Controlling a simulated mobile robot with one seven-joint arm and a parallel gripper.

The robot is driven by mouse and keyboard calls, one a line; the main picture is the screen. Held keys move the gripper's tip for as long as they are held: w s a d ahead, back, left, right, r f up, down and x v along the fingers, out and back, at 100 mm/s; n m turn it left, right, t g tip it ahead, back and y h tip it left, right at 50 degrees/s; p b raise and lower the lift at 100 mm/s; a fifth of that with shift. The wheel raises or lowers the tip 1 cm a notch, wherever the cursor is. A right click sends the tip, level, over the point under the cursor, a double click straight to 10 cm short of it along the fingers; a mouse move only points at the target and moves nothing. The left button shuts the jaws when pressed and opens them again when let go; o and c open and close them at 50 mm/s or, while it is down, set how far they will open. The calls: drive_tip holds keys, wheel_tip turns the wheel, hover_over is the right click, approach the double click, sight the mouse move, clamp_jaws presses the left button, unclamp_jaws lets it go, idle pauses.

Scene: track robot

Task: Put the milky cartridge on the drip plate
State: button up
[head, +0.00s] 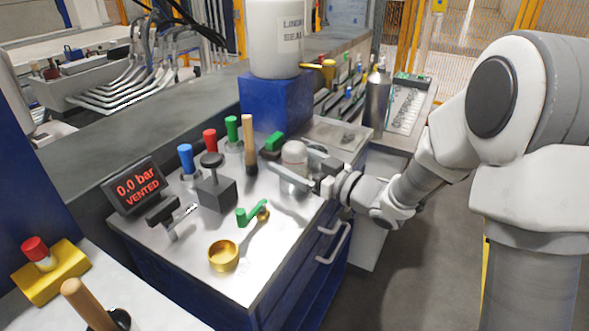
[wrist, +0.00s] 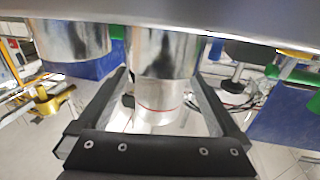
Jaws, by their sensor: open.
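A cartridge with a milky, pale top (head: 294,153) stands upright near the right edge of the white bench top. My gripper (head: 298,171) is at it from the right, with its fingers open on either side of it. In the wrist view a shiny cylinder with a thin red line (wrist: 160,107) shows between the two fingers (wrist: 165,105); I cannot tell whether they touch it. A flat grey plate (head: 325,130), probably the drip plate, lies behind the cartridge, with a small dark item on it.
A blue block (head: 275,103) carries a large white sealant container (head: 275,40) behind the cartridge. A wooden-handled tool (head: 249,145), several coloured knobs, a green-handled valve (head: 250,215) and a brass cup (head: 223,256) stand to the left. A metal bottle (head: 377,100) stands beyond the plate.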

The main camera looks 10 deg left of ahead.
clamp_jaws()
idle(0.5)
drive_tip(key=shift+r, duration=0.1)
